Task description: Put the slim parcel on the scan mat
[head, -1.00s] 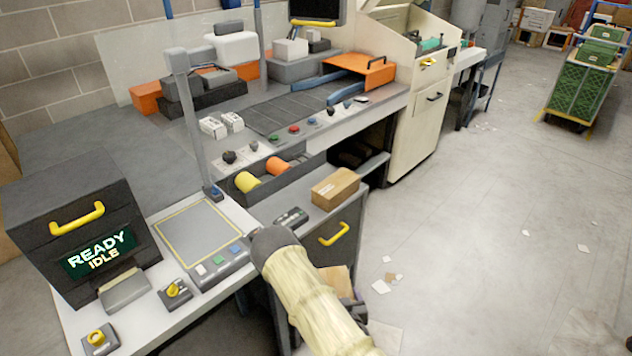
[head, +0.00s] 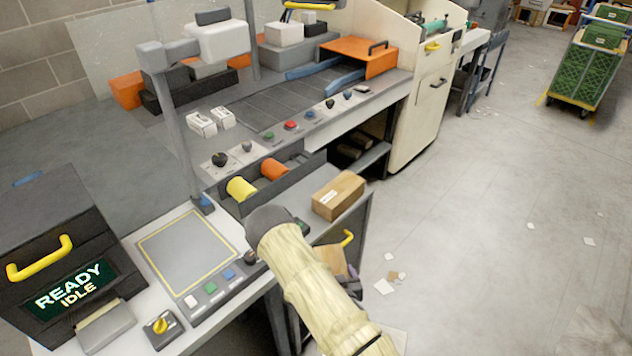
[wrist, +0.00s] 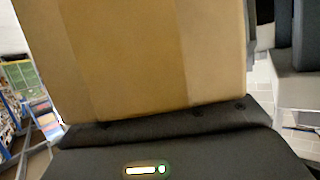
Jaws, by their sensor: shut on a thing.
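My gripper (wrist: 160,118) is shut on a brown cardboard parcel (wrist: 140,55), which fills much of the wrist view; its far end is out of frame. In the head view the held parcel (head: 331,258) shows only as a brown patch beside my pale-sleeved arm, which hides the rest and most of the gripper. It is held in front of the bench, to the right of the mat. The scan mat (head: 187,250) is a grey square with a yellow outline on the white bench at left. It is empty.
A READY/IDLE machine (head: 70,270) stands left of the mat. A grey post (head: 177,130) rises behind it. A button strip (head: 212,288) lies along its front. Another cardboard box (head: 338,195) sits on the shelf at right. Yellow and orange rolls (head: 242,188) lie in a tray. The floor at right is mostly clear.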

